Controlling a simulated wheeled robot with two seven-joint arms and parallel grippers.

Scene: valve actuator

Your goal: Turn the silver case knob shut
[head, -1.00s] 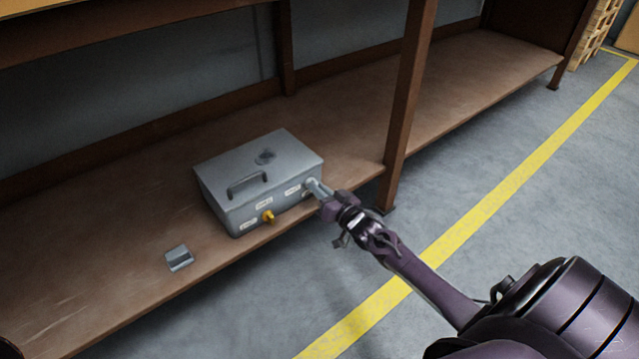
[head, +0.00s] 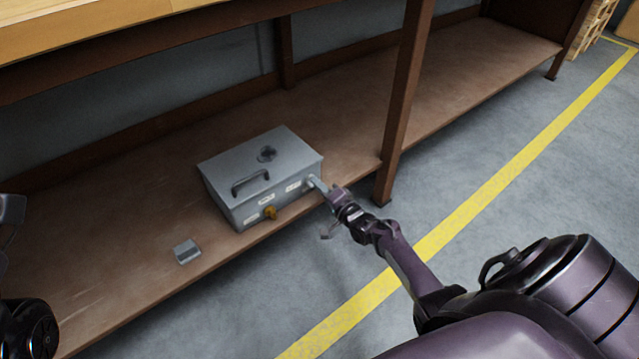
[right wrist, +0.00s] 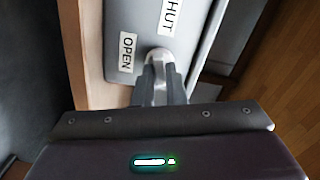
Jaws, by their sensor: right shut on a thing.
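The silver case (head: 258,172) sits on the brown shelf, with a dark handle and a round dark mark on its lid. My right gripper (head: 316,185) is at the right end of the case front. In the right wrist view my right gripper (right wrist: 160,90) is shut on the silver knob (right wrist: 160,56), between labels reading "OPEN" (right wrist: 128,52) and, partly cut off, "HUT" (right wrist: 172,15). The fingers hide part of the knob. At the left edge of the head view, dark parts of my left arm show; its fingertips are not visible.
A small grey block (head: 187,251) lies on the shelf (head: 120,265) left of the case. A brown post (head: 402,105) stands right of the case, behind my right arm. Open grey floor with a yellow line (head: 480,205) lies in front.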

